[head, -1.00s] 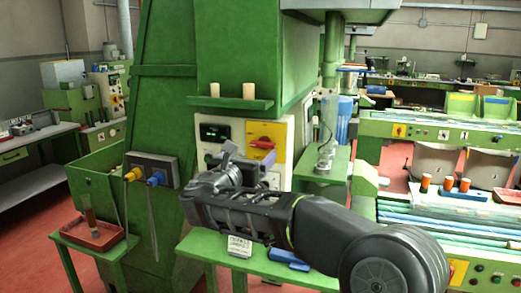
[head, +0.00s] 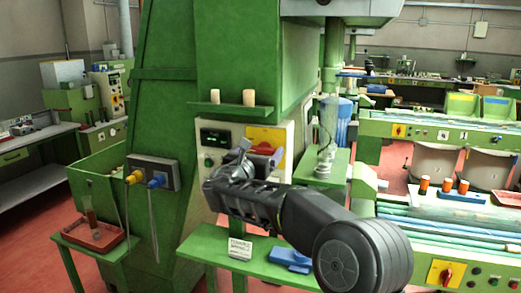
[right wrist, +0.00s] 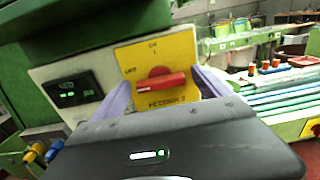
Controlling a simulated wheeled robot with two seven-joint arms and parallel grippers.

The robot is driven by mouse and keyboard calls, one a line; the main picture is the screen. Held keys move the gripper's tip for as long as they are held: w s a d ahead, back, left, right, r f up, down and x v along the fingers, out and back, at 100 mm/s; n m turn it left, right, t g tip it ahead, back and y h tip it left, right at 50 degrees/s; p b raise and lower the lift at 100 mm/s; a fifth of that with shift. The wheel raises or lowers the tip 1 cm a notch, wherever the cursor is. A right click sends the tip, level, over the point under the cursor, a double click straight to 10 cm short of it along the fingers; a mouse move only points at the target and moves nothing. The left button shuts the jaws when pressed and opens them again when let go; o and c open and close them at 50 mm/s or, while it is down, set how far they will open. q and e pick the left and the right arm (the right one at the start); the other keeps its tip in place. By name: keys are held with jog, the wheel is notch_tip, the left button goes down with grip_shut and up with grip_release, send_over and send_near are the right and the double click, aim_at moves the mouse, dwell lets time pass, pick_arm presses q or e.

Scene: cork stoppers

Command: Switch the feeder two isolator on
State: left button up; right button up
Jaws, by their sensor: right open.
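The isolator is a yellow plate (head: 281,136) with a red handle (head: 264,149) on the pale panel of the green machine. In the right wrist view its plate (right wrist: 184,50) has a label along the bottom that seems to begin "FEEDER"; its number is hard to read. The red handle (right wrist: 160,82) lies nearly level, with "OFF" at its left and "ON" above. My right gripper (head: 262,156) is open in front of it. In the right wrist view its two fingers stand on either side of the handle; contact cannot be told. My left gripper is not in view.
A dark display (head: 214,134) sits left of the isolator. A shelf (head: 228,107) with two corks is above. A small sign (head: 240,248) and a blue object (head: 290,257) lie on the green table below. Another yellow-plated red switch (head: 446,273) is at lower right.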

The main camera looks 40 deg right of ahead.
jog(key=c, duration=1.4)
jog(key=shift+o, duration=0.2)
